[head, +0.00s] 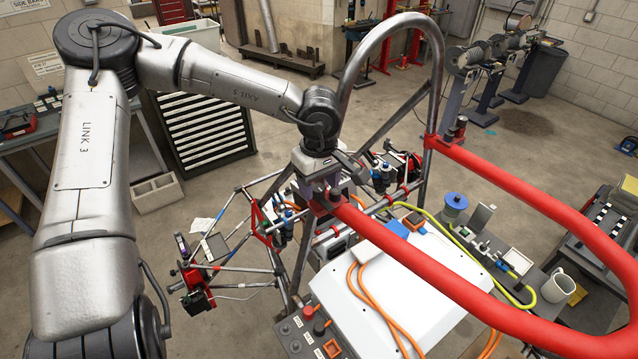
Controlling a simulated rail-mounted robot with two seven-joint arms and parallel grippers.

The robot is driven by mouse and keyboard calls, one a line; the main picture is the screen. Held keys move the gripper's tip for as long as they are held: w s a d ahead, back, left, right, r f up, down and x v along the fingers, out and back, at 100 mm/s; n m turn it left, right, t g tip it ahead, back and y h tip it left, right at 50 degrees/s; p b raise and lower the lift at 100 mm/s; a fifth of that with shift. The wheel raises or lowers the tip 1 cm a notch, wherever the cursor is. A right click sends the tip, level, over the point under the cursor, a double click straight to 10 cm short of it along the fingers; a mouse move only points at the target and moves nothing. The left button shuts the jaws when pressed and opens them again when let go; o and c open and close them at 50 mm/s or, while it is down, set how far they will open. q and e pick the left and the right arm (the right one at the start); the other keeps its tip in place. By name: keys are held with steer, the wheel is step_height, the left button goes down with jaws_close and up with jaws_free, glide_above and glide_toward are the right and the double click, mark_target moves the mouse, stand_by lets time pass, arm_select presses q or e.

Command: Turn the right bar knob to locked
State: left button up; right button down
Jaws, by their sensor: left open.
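A red U-shaped bar (545,200) runs from the tube chassis (352,75) toward the lower right. One dark knob (461,123) stands on the bar's far end, beside the right leg of the grey hoop. A second dark knob (335,195) sits on the bar's near end, partly hidden by my left gripper (325,198). My left gripper points down there with its fingers open around or right beside this near knob; I cannot tell whether they touch it. The knobs' lock markings are too small to read. My right gripper is not in view.
A white panel (400,285) with orange cables lies below the bar. A control box (300,335) is at the front. A white mug (558,287) and a blue-topped spool (454,203) stand on the right-hand bench. Thin tubes fill the space left of the gripper.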

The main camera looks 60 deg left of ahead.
arm_select(q)
steer(key=shift+f, duration=0.6)
